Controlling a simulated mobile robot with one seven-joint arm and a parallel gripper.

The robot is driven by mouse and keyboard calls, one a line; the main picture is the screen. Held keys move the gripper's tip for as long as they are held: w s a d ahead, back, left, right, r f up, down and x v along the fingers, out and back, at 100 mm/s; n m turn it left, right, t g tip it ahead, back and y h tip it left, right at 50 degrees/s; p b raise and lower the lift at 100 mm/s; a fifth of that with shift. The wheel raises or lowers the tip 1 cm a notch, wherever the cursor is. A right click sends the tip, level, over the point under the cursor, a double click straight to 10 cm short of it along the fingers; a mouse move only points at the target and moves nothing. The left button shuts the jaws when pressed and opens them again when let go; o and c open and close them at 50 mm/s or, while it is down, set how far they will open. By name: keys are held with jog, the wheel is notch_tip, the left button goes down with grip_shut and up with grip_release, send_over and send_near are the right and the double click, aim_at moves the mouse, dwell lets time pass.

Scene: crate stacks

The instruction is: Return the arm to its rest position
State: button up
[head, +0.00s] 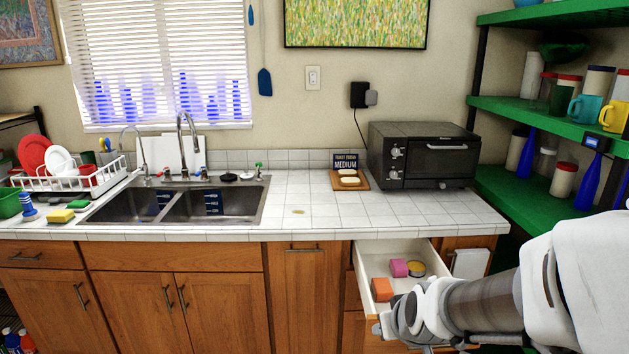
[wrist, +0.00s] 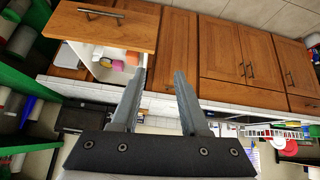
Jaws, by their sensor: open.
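My white and grey arm (head: 560,270) reaches in from the right in the head view, with its wrist in front of the open drawer (head: 442,262). My gripper (wrist: 160,80) shows in the wrist view, with its two grey fingers apart and nothing between them. In the head view the fingers are mostly hidden by my wrist. The drawer also shows at the upper left of the wrist view (wrist: 105,25), beyond the fingers and apart from them.
The drawer holds an orange block (head: 381,289), a pink block (head: 399,267) and a round yellow item (head: 416,267). A toaster oven (head: 430,155) stands on the tiled counter (head: 330,213) above. Green shelves (head: 510,190) rise close on the right. The counter's middle is mostly clear.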

jog(key=s+r+m+g+p, duration=0.1)
jog(key=s+r+g, duration=0.1)
jog(key=s+r, duration=1)
jog(key=s, duration=0.4)
jog(key=shift+d+r, duration=0.2)
jog(key=shift+d, duration=0.05)
jog(key=shift+m, duration=0.3)
